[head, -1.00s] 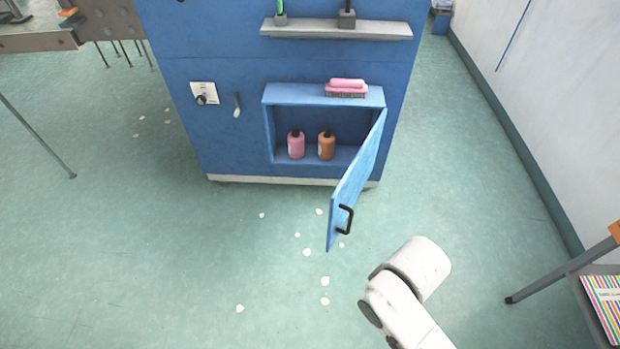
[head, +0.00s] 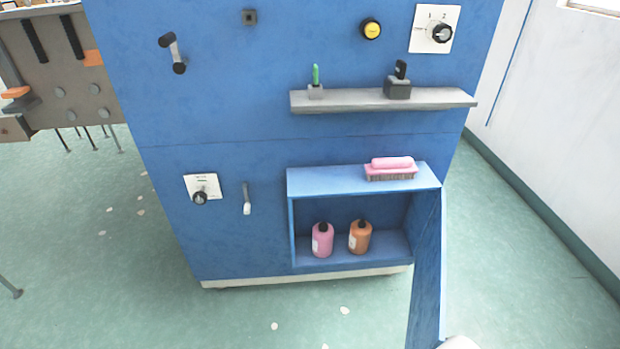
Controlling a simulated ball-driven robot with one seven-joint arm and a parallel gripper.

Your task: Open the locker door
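The blue locker (head: 292,225) is a small box on the lower part of a blue cabinet face. Its blue door (head: 428,262) is hinged on the right and stands wide open, swung out toward me, its lower end cut off by the frame's bottom edge. Inside stand a pink bottle (head: 322,241) and an orange bottle (head: 360,237), both upright. The door's handle is not visible now. A small white part of my arm shows at the bottom edge by the door. My gripper is not in view.
A pink brush (head: 391,169) lies on the locker top. Above it a grey shelf (head: 350,101) sticks out of the blue cabinet (head: 240,120), with small holders on it. Knobs and levers project at left. A grey table (head: 60,75) stands far left. Green floor is open around.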

